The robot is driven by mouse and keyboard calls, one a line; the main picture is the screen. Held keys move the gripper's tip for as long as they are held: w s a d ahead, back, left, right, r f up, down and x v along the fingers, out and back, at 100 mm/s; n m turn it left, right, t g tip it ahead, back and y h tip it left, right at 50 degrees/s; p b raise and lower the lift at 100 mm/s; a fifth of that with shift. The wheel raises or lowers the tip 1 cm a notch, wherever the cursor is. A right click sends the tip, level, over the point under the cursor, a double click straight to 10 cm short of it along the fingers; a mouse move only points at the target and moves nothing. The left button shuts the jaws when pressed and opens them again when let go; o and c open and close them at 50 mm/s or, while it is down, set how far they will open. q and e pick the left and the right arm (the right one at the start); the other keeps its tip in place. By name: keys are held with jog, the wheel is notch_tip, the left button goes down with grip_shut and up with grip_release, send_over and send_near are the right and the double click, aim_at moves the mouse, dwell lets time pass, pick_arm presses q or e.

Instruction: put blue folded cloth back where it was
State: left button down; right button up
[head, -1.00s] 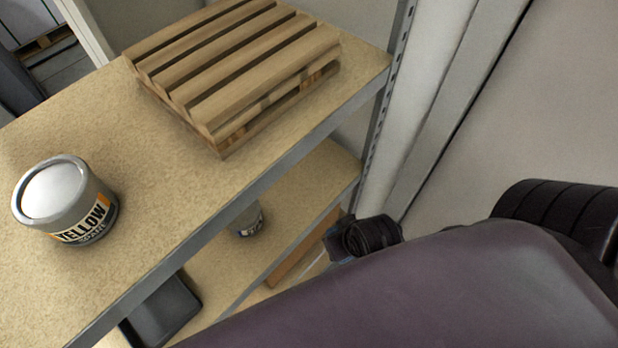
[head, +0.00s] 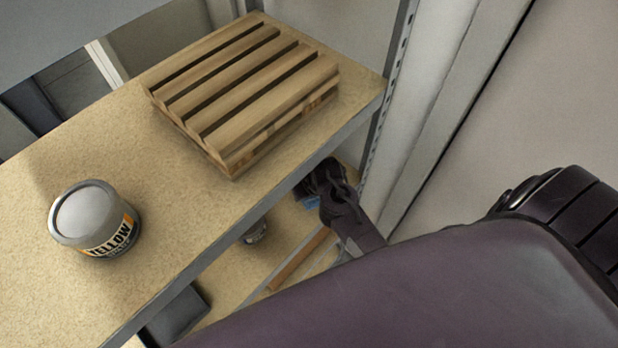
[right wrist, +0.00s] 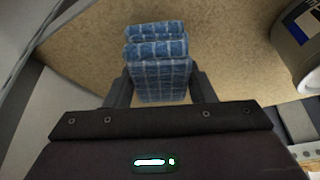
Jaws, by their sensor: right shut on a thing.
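The blue folded cloth (right wrist: 160,75) has a white check and sits between the fingers of my right gripper (right wrist: 158,88) in the right wrist view. The gripper is shut on it, over the tan lower shelf board (right wrist: 220,60). In the head view only a small blue bit of the cloth (head: 311,202) shows beside my dark right gripper (head: 318,190), which reaches in under the upper shelf's front edge. I cannot tell whether the cloth touches the board. My left gripper is not in view.
A wooden pallet (head: 245,90) and a yellow-labelled paint can (head: 93,222) stand on the upper shelf (head: 150,165). A grey can (head: 256,232) stands on the lower shelf; a can also shows in the right wrist view (right wrist: 297,45). A dark tray (head: 178,318) lies lower left. A metal post (head: 385,105) is at right.

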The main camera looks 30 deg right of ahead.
jog(key=shift+f+p, duration=0.3)
jog(key=shift+f, duration=0.85)
jog(key=o, duration=0.9)
jog(key=b+v, duration=0.1)
jog(key=v, duration=0.3)
jog(key=shift+s+r, duration=0.1)
jog(key=shift+r, duration=0.05)
jog(key=shift+s+a+r+b, duration=0.15)
jog(key=shift+s+b, duration=0.6)
jog(key=shift+s, duration=1.3)
jog(key=shift+s+a+r+b, duration=0.15)
jog(key=shift+s+b, duration=0.6)
jog(key=shift+s, duration=1.3)
jog(key=shift+s+a+r+b, duration=0.1)
jog(key=shift+s+b, duration=0.65)
jog(key=shift+s, duration=1.25)
